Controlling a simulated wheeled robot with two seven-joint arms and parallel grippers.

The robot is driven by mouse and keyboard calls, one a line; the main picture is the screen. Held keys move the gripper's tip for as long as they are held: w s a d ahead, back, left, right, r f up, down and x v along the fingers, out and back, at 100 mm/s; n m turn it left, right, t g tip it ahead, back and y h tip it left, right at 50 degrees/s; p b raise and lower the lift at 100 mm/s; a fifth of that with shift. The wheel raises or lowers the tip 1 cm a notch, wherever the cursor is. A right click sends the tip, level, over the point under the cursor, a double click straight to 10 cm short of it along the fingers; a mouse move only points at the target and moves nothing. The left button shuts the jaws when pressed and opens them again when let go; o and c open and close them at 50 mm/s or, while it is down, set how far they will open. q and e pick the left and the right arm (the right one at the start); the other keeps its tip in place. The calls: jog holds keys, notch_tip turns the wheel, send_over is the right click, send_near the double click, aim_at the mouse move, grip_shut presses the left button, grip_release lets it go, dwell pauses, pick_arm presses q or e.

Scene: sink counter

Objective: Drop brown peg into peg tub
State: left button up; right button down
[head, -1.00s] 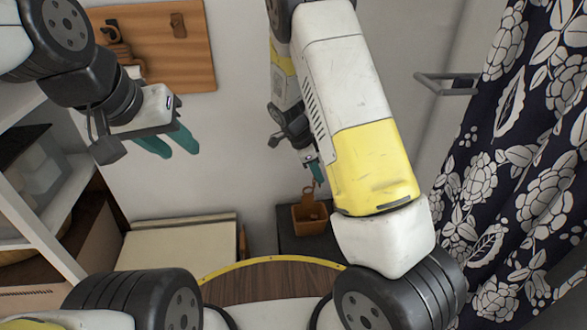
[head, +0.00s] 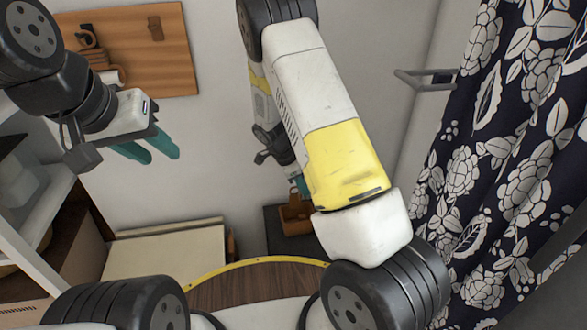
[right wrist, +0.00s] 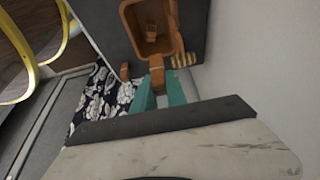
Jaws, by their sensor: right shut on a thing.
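The brown peg (right wrist: 156,62) shows between the teal fingertips of my right gripper (right wrist: 157,82) in the right wrist view; the gripper is shut on it. The orange-brown peg tub (right wrist: 131,25) is just beyond the fingertips, with a brown piece inside. The held peg looks close to the tub's near rim; I cannot tell whether they touch. In the head view my right gripper (head: 301,185) is just above the tub (head: 296,224), partly hidden by my arm. My left gripper (head: 163,157) is open and empty, high at the left.
The tub stands on a dark surface (right wrist: 95,35) beside a pale wall. Small brown pieces lie at the tub's near side (right wrist: 183,61). A wooden board (head: 160,70) hangs on the wall. A patterned curtain (head: 500,150) hangs at the right.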

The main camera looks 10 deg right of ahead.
jog(key=c, duration=1.3)
grip_release()
jog(key=shift+o, duration=0.2)
jog(key=v, duration=0.8)
jog(key=s+d+r+n+t+y, duration=0.1)
jog(key=s+r+n+y, duration=0.2)
jog(key=s+r+n, duration=0.5)
jog(key=s+r+n+t+y, duration=0.1)
jog(key=s+r+y, duration=0.15)
jog(key=r, duration=0.95)
jog(key=s+r+n+t, duration=0.2)
jog(key=s+r+n, duration=0.1)
jog(key=s, duration=0.3)
jog(key=s+r+n+t+y, duration=0.1)
jog(key=s+r+n+t, duration=0.1)
jog(key=s+r+n, duration=0.2)
jog(key=s+n, duration=0.2)
jog(key=s, duration=0.1)
jog(key=shift+s, duration=0.35)
